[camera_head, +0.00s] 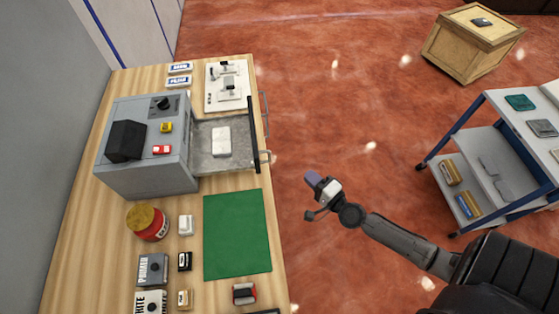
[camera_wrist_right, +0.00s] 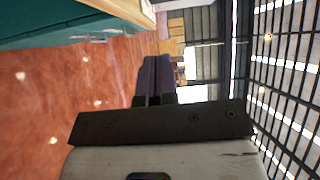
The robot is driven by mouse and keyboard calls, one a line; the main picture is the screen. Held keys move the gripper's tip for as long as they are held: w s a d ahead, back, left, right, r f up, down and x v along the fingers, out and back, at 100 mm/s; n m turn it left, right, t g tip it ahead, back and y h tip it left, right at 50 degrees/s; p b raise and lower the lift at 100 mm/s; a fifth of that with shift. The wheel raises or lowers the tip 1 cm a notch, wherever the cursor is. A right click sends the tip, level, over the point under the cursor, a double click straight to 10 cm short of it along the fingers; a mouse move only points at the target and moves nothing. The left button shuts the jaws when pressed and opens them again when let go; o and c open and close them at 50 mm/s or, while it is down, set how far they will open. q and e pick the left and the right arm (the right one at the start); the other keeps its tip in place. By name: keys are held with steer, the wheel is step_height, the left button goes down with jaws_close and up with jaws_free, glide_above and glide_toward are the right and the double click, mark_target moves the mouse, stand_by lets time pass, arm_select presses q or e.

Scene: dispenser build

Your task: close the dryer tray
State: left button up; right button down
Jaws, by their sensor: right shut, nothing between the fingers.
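The grey dryer (camera_head: 147,180) stands on the wooden bench in the head view. Its tray (camera_head: 210,159) is pulled out to the right, with a white block (camera_head: 222,141) lying on it. The tray's dark front panel (camera_head: 253,135) carries a metal handle (camera_head: 265,157) near the bench's right edge. My right gripper (camera_head: 312,180) is to the right of the handle, apart from it, over the red floor. It is shut and empty; its purple fingers (camera_wrist_right: 155,78) are together in the right wrist view. My left gripper does not show.
A green mat (camera_head: 237,234), a red jar (camera_head: 147,222) and several small boxes lie on the bench nearer me. A white mount (camera_head: 227,88) stands beyond the tray. A cart (camera_head: 500,165) and a wooden crate (camera_head: 466,48) stand at right. Open floor lies between.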

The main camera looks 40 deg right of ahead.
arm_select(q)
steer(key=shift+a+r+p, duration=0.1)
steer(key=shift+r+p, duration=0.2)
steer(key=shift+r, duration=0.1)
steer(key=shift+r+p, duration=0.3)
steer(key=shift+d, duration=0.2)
arm_select(e)
steer(key=w+a, duration=0.2)
steer(key=w, duration=0.9)
steer(key=shift+w+a, duration=0.25)
steer(key=shift+a, duration=0.05)
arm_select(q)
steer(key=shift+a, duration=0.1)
